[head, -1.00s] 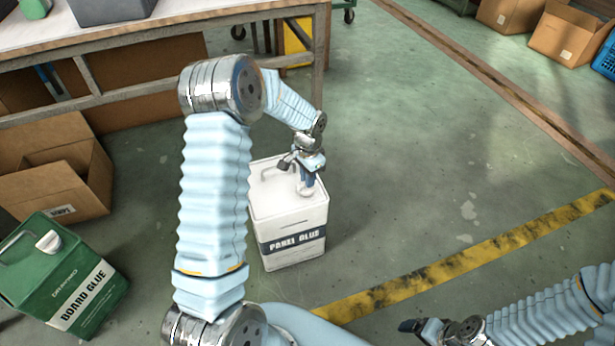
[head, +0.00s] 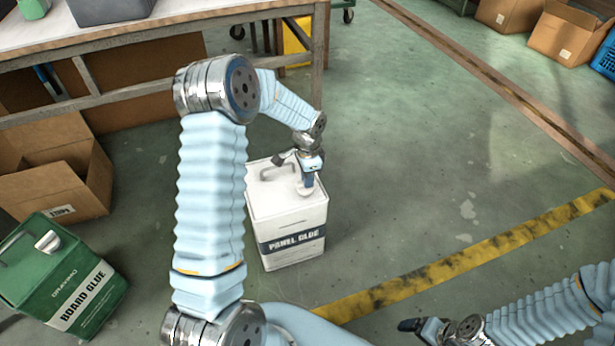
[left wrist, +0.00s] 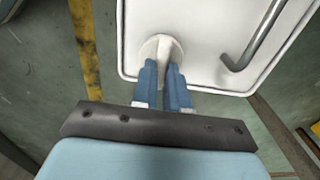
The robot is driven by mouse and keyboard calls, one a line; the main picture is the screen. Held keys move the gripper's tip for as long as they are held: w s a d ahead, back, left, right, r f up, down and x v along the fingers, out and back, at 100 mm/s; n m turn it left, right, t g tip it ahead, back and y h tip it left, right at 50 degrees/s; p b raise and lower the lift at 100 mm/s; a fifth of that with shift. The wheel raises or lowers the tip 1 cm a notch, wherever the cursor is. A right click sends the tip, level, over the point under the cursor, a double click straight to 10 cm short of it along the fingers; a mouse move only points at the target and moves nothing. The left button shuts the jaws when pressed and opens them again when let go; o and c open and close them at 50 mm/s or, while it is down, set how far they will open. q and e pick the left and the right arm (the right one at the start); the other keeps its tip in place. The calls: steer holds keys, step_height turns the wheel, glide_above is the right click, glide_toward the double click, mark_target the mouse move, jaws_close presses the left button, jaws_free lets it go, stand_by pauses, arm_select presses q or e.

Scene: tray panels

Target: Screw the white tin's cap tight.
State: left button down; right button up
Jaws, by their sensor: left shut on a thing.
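The white tin (head: 290,222) labelled PANEL GLUE stands upright on the floor. It has a metal handle (left wrist: 252,38) on its top. Its white cap (left wrist: 153,46) sits near one edge of the top. My left gripper (head: 306,188) is above the tin, its fingers pointing down onto the cap. In the left wrist view, the blue fingers (left wrist: 166,75) are shut on the cap's raised grip. I cannot tell how tight the cap is. My right gripper (head: 421,326) is at the lower right, away from the tin; its jaws are too small to read.
A green BOARD GLUE tin (head: 62,275) stands at the lower left, near an open cardboard box (head: 55,190). A workbench (head: 150,37) stands behind. A yellow floor line (head: 470,255) runs at the right, where the floor is clear.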

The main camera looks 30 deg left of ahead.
arm_select(q)
steer(key=c, duration=1.1)
jaws_free()
steer(key=shift+c, duration=0.2)
steer(key=shift+r, duration=0.1)
step_height(320, 180, up, 14)
steer(key=p, duration=0.1)
steer(key=shift+f, duration=0.2)
steer(key=s+d+f+n+h, duration=0.2)
steer(key=s+d+f, duration=0.2)
steer(key=d+f, duration=0.4)
steer(key=s+d+f+n+h, duration=0.15)
steer(key=s+d+f, duration=0.35)
steer(key=f, duration=0.6)
steer(key=s+d+f+n, duration=0.3)
steer(key=s, duration=0.3)
steer(key=s+d+f+n, duration=0.3)
steer(key=s+d+f, duration=0.1)
steer(key=s, duration=0.2)
steer(key=shift+s+d+t+h, duration=0.15)
steer(key=shift+s+t+h, duration=0.2)
steer(key=shift+s+t, duration=0.05)
